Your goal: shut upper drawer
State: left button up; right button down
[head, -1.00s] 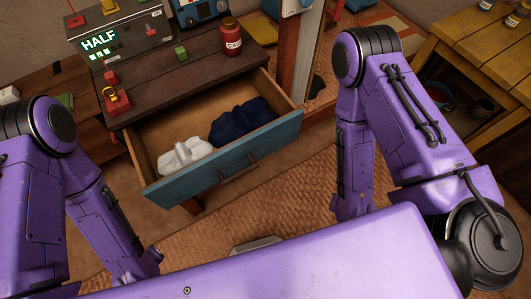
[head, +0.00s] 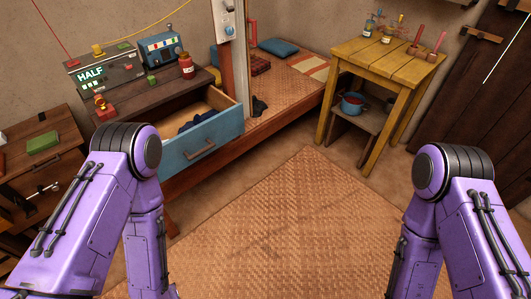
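The upper drawer (head: 203,143) has a blue front with a dark bar handle (head: 201,150) and stands pulled out from the dark wooden cabinet (head: 132,98). Dark blue cloth (head: 197,120) lies inside it; the rest of its inside is partly hidden by the front. My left arm comes up in front of the cabinet, left of and below the drawer front, apart from the handle as far as I can see. My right arm is at the right, over the floor and far from the drawer. Neither gripper shows in the head view.
A display box reading HALF (head: 95,75), a blue radio (head: 160,48) and a red jar (head: 186,66) stand on the cabinet top. A low bed (head: 290,85) and a yellow table (head: 385,62) are behind. The woven mat (head: 290,215) is clear.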

aim_at(181, 150)
jog(key=u, duration=0.55)
jog(key=i, duration=0.85)
jog(key=z, duration=0.25)
